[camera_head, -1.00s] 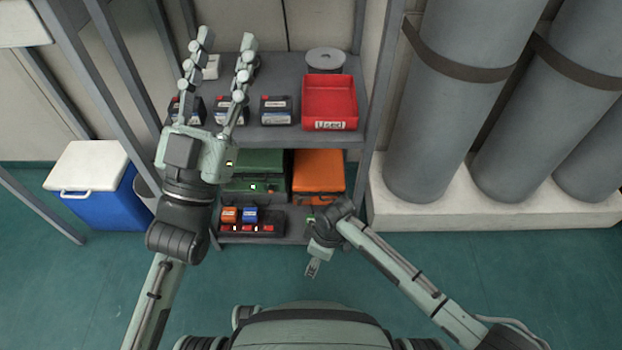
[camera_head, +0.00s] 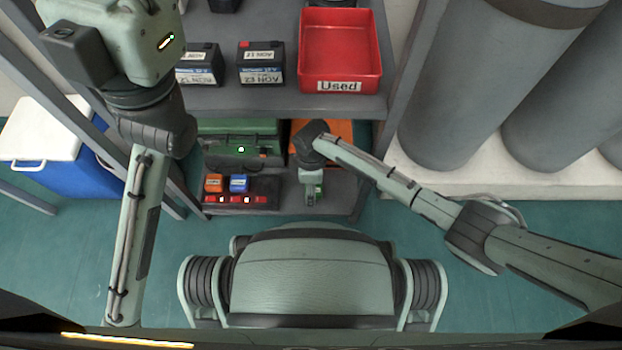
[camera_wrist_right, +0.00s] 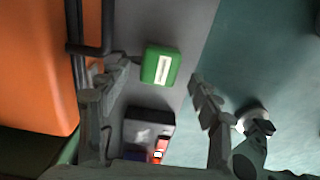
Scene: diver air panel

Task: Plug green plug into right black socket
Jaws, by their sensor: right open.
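The green plug (camera_wrist_right: 160,66) with a white label lies on the grey lower shelf in the right wrist view. My right gripper (camera_wrist_right: 160,76) is open, with a finger on either side of the plug; no contact shows. In the head view this gripper (camera_head: 312,192) points down over the shelf's right part and mostly hides the plug. The black socket strip (camera_head: 268,198) has red lights and stands left of it. Its rightmost socket is hard to make out. My left gripper's palm (camera_head: 110,40) is at top left; its fingers are out of frame.
An orange plug (camera_head: 214,182) and a blue plug (camera_head: 238,183) stand at the strip. A green case (camera_head: 240,150) and an orange case (camera_head: 345,135) are behind. Batteries (camera_head: 262,65) and a red bin (camera_head: 341,50) are on the shelf above.

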